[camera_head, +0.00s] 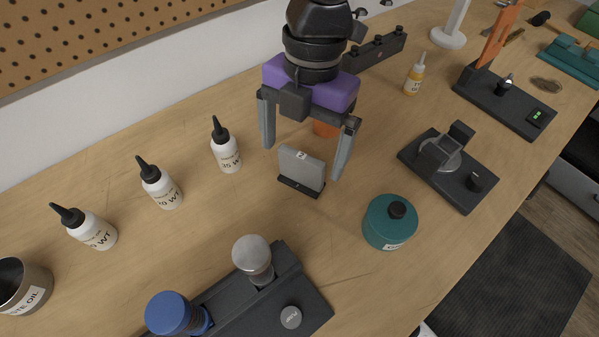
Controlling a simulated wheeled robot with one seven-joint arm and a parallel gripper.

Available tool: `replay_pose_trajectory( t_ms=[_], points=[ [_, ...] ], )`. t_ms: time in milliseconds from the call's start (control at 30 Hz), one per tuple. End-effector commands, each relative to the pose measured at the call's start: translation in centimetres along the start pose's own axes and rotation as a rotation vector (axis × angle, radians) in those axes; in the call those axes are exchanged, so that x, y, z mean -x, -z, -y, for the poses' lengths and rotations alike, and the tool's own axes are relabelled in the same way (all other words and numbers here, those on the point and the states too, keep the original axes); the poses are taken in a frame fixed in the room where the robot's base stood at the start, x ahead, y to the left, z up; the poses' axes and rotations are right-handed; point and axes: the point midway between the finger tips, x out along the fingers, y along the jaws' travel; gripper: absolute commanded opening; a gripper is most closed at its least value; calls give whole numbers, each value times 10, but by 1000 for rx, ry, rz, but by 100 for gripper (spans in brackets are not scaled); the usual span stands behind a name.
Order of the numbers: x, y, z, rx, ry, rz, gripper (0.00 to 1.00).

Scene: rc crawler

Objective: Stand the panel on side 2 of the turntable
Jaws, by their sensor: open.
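A light grey panel (298,170) with a small white label at its top edge stands upright in a narrow dark base on the bench. My gripper (304,161) is open above it, pointing down. One finger is to the left of the panel and the other is to its right, with a gap on the left. I cannot tell whether the right finger touches it. What looks like the turntable (453,163), a round grey disc with dark upright blocks on a black plate with a knob, is to the right. Its side markings are not readable.
A teal round container (390,222) stands between the panel and the front edge. Several white dropper bottles (226,152) line the left. A dark fixture (305,303) with knobs is at the front. An orange object (325,129) is partly hidden behind my gripper.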

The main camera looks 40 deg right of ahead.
Motion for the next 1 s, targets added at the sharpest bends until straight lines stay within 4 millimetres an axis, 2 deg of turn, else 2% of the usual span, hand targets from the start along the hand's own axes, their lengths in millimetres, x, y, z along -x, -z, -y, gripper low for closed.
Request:
replay_pose_trajectory(
  t_ms=[400, 700, 767, 1000],
  points=[
    [-51, -2, 0, 2, -1, 1, 98],
    [-55, -2, 0, 2, -3, -1, 98],
    [-55, -2, 0, 2, -3, -1, 88],
    [-55, -2, 0, 2, -2, -1, 41]
  ],
)
